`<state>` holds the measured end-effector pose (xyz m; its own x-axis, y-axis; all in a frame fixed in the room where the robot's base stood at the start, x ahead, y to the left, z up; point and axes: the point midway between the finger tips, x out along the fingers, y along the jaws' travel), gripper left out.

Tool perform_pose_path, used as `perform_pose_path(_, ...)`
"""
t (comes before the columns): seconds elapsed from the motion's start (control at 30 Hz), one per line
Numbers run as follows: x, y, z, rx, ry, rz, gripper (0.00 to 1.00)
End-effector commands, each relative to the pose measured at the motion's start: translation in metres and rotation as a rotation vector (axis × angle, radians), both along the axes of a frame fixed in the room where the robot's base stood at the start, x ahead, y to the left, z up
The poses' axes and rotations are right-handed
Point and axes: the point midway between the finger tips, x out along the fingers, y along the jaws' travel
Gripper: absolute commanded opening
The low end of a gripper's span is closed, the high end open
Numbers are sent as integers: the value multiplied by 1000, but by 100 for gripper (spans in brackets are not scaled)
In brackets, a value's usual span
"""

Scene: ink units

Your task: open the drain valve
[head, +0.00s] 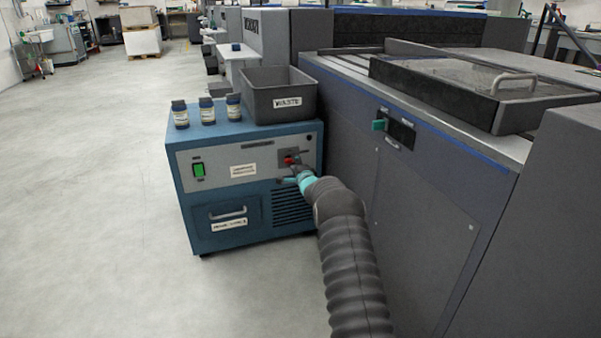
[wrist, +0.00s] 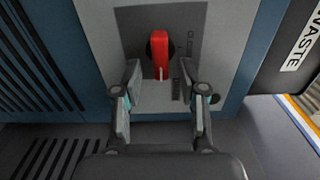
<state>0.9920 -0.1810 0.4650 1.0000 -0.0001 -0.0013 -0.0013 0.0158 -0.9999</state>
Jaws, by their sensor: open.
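The drain valve has a red lever handle (wrist: 160,54) on a grey plate on the front of the blue cabinet. In the wrist view the handle lies along the picture's up-down direction, between and just beyond the fingertips. In the head view a small part of the red handle (head: 289,160) shows beside my gripper. My gripper (wrist: 163,82) is open, with one finger on each side of the handle's near end. I see a gap to the right finger; whether the left finger touches cannot be told. In the head view my gripper (head: 299,172) is at the cabinet front, partly hidden by my arm.
The blue cabinet (head: 180,190) carries a grey WASTE bin (head: 285,106) and several small bottles (head: 206,110) on top. A green switch (head: 198,170) and a drawer (head: 228,221) are on its front. A large grey machine (head: 420,195) stands close on the right. The floor at left is clear.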

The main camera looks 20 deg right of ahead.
Motion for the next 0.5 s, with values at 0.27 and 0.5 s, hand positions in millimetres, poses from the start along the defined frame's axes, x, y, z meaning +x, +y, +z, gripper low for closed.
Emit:
perform_pose_path(0.27,-32,-1,1,0,0,-2,42)
perform_pose_path(0.5,-67,0,1,0,0,-1,42)
